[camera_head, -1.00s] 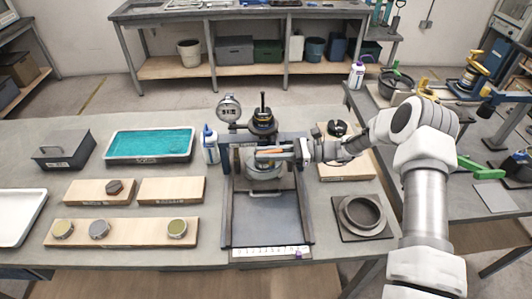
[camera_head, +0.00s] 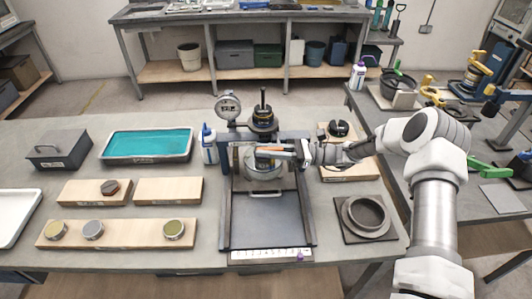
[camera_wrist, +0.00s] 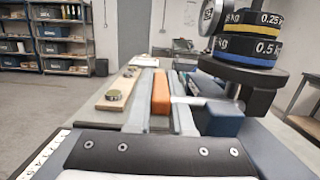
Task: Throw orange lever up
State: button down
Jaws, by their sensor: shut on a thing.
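The orange lever (camera_head: 270,149) is at the front of the press-like fixture (camera_head: 228,205) in the middle of the table, below a stack of black weights (camera_head: 262,118). In the wrist view the orange lever (camera_wrist: 161,92) stands out ahead of my gripper, between its two grey fingers. My gripper (camera_head: 297,150) comes from the right and is shut on the lever. The lever's far end and pivot are hard to make out. The weights, marked 0.25 and 0.5 kg (camera_wrist: 265,48), are close to the right of my gripper in the wrist view.
A dial gauge (camera_head: 228,106) and a white bottle (camera_head: 209,145) stand left of the weights. Wooden boards with discs (camera_head: 130,234) and a teal tray (camera_head: 147,131) lie further left. A ring on a dark plate (camera_head: 366,216) lies in front right.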

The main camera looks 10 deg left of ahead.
jog(key=c, duration=1.1)
grip_release()
jog(key=b+v, duration=0.3)
jog(key=v, duration=1.4)
jog(key=shift+d, duration=0.3)
jog(key=shift+a+r, duration=0.1)
jog(key=shift+r, duration=0.05)
